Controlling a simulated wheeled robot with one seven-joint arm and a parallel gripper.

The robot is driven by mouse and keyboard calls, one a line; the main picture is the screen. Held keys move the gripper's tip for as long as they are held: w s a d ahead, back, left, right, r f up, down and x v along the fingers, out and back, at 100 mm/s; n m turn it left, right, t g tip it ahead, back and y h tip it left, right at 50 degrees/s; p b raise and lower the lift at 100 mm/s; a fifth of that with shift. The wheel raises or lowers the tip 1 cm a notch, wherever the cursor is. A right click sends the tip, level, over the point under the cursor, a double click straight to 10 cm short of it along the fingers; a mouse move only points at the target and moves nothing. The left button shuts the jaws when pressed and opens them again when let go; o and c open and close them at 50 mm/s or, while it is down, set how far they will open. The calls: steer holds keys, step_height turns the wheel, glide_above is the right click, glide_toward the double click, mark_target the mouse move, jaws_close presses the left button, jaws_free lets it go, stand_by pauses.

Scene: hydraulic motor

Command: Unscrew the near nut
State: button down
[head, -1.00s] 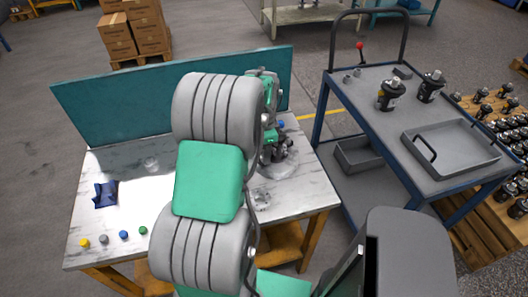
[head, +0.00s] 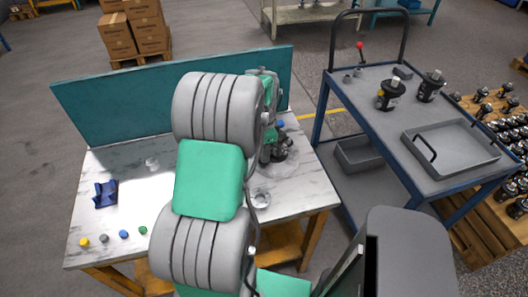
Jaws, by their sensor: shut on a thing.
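My gripper (head: 268,158) is at the right part of the marble-topped table, low beside a dark motor part (head: 284,148). My own arm hides much of the gripper and the work. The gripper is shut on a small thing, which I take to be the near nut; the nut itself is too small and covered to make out. Whether it still sits on its thread cannot be told. A blue cap (head: 281,124) shows just behind the motor part.
A pale metal ring (head: 260,199) lies on the table (head: 300,193) nearer me. Yellow, grey, blue and green caps line the front left, with a blue holder (head: 105,194) behind. A teal panel (head: 120,112) closes the back. A trolley (head: 375,127) with motors stands right.

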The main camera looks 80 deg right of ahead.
steer(key=n, duration=0.4)
steer(key=shift+r+n, duration=0.1)
steer(key=shift+n, duration=0.8)
steer(key=n, duration=0.4)
steer(key=shift+n+p, duration=0.3)
steer(key=c, duration=1.5)
jaws_free()
